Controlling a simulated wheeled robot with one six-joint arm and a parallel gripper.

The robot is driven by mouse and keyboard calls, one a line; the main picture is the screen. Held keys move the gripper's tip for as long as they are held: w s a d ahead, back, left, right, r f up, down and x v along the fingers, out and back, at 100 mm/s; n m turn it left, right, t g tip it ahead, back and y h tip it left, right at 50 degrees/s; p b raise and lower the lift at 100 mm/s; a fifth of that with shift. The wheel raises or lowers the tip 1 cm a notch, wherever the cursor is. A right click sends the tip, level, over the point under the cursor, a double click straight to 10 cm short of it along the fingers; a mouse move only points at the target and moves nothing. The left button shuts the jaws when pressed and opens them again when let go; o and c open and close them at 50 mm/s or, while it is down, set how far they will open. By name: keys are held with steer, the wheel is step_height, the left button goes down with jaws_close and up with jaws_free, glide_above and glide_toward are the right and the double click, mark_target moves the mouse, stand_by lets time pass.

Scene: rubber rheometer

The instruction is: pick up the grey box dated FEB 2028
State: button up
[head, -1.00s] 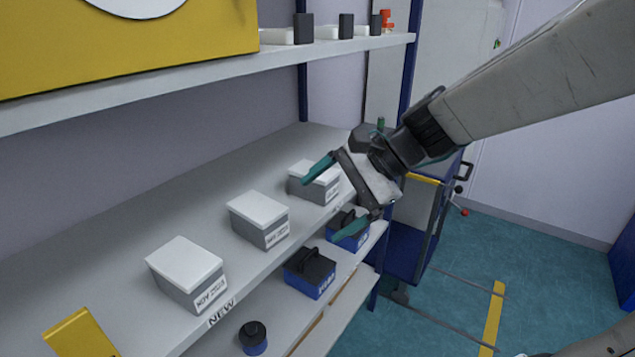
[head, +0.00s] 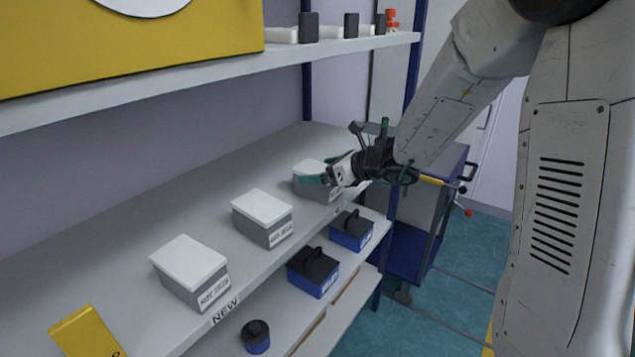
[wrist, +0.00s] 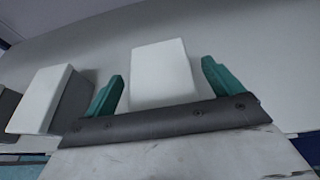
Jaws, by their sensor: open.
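Three grey boxes with white lids stand in a row on the middle shelf: a near one (head: 190,275), a middle one (head: 263,218) and a far one (head: 312,190). Their front labels are too small to read, so I cannot tell which is dated FEB 2028. My gripper (head: 322,172) is open at the far box and partly hides it. In the wrist view, that box's white lid (wrist: 163,72) lies between my two teal fingers (wrist: 162,85), with a gap to each. Another lidded box (wrist: 40,97) is left of the fingers there.
A NEW label marks the shelf edge (head: 224,311). Blue containers with black tops (head: 312,272) stand on the shelf below. A yellow object (head: 85,335) is at the near left. An upper shelf (head: 200,74) overhangs. A blue cart (head: 410,248) stands beyond.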

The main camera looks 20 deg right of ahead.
steer(key=shift+w+a+f, duration=0.25)
steer(key=shift+w+a, duration=0.15)
steer(key=shift+w, duration=0.1)
steer(key=c, duration=1.3)
steer(key=shift+c, duration=0.6)
steer(key=shift+r, duration=0.2)
